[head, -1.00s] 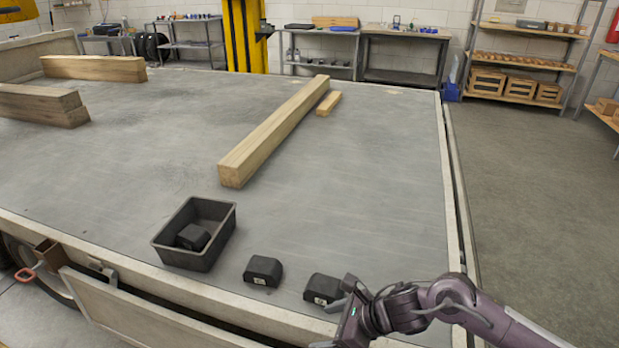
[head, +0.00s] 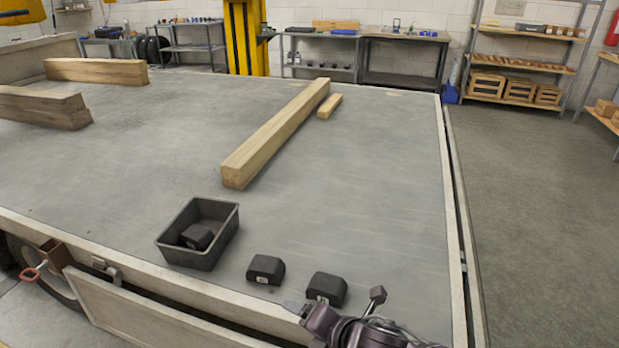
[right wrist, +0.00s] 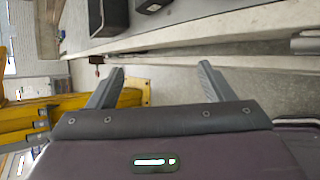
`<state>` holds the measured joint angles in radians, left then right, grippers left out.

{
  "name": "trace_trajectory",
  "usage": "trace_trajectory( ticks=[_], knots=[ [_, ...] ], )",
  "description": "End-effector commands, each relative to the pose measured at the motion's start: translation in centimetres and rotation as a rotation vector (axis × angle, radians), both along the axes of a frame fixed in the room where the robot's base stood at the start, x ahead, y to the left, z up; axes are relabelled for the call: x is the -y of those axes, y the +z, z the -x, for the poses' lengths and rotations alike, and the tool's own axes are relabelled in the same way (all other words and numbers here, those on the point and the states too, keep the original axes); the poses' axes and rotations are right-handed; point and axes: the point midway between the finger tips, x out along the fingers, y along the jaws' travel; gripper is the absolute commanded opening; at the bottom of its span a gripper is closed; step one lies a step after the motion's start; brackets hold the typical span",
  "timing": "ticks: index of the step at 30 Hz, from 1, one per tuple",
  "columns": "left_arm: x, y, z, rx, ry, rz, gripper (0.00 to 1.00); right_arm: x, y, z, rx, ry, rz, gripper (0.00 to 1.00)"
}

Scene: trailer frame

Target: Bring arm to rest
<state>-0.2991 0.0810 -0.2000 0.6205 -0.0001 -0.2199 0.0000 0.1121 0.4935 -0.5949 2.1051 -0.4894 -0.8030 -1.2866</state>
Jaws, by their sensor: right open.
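My right gripper (head: 338,300) is at the front edge of the trailer bed in the head view, just in front of the right black block (head: 327,288). In the right wrist view its two fingers (right wrist: 160,86) stand wide apart with nothing between them. A second black block (head: 265,269) sits to the left on the bed. A black bin (head: 199,233) stands further left with one black block (head: 197,237) inside. The bin's side also shows at the top of the right wrist view (right wrist: 108,16). My left gripper is not in view.
A long wooden beam (head: 278,132) lies on the grey trailer bed (head: 375,190), with a small wood piece (head: 330,106) beside it. Two more beams lie at the far left (head: 97,71) and left (head: 40,108). A hinged side panel (head: 140,312) hangs at the front edge. Much of the bed is bare.

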Motion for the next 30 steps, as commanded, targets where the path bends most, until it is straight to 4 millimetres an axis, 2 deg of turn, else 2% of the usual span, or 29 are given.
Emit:
trace_trajectory(
  ticks=[3,6,9,15,23,30],
  knots=[
    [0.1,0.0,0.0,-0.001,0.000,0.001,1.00,3.7,0.1,1.3,-0.288,-0.474,-0.283,0.74],
    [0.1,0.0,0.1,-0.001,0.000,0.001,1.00,7.5,-0.6,2.8,-0.486,-0.839,-0.477,0.74],
    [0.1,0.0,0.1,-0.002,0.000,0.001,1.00,10.7,-1.5,4.7,-0.627,-1.130,-0.617,0.74],
    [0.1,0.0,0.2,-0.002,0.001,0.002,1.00,15.4,-3.2,8.9,-0.813,-1.598,-0.817,0.74],
    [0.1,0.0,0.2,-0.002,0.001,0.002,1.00,19.7,-4.6,14.9,-0.942,-2.120,-0.995,0.74],
    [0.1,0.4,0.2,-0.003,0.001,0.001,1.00,19.3,-10.6,13.1,-0.948,-2.111,-0.962,0.74]
  ],
)
